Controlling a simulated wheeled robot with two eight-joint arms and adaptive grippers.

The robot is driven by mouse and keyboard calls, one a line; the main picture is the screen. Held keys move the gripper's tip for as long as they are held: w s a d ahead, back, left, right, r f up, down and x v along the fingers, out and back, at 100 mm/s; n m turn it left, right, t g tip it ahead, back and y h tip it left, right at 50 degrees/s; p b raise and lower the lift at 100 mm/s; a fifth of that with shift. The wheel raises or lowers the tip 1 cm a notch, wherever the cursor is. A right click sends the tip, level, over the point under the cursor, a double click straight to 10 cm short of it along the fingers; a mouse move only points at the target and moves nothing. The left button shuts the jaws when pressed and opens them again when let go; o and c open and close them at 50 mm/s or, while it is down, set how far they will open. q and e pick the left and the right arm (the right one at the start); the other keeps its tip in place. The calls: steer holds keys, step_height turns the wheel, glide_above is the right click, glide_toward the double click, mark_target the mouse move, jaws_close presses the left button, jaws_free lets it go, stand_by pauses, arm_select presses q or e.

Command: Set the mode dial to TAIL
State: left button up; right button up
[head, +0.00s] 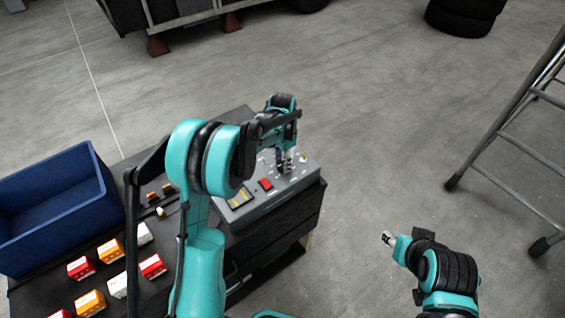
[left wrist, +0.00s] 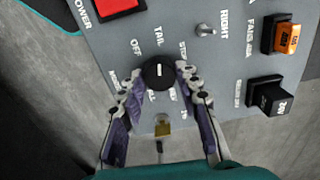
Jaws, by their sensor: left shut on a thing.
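The mode dial (left wrist: 158,73) is a round black knob with a white line on the grey control panel (left wrist: 100,50). In the left wrist view the line runs nearly straight up the picture, and the TAIL label lies just above it. OFF is to the left of TAIL and STOP to the right. Other labels are partly hidden by my fingers. My left gripper (left wrist: 159,82) is shut on the dial, a finger at each side. In the head view my left gripper (head: 285,166) is over the panel box (head: 295,182). My right gripper (head: 388,239) hangs over the floor, away from the panel.
A red POWER switch (left wrist: 120,5), a toggle (left wrist: 205,30), an orange switch (left wrist: 286,38), a black switch (left wrist: 272,98) and a brass part (left wrist: 162,127) surround the dial. A blue bin (head: 60,215) and several coloured blocks share the bench. A ladder (head: 510,120) stands right.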

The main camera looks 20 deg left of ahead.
mark_target(282, 165)
arm_select(q)
steer(key=shift+m, duration=0.4)
steer(key=o, duration=1.2)
steer(key=shift+c, duration=0.2)
step_height(282, 165, up, 12)
steer(key=shift+s, duration=0.1)
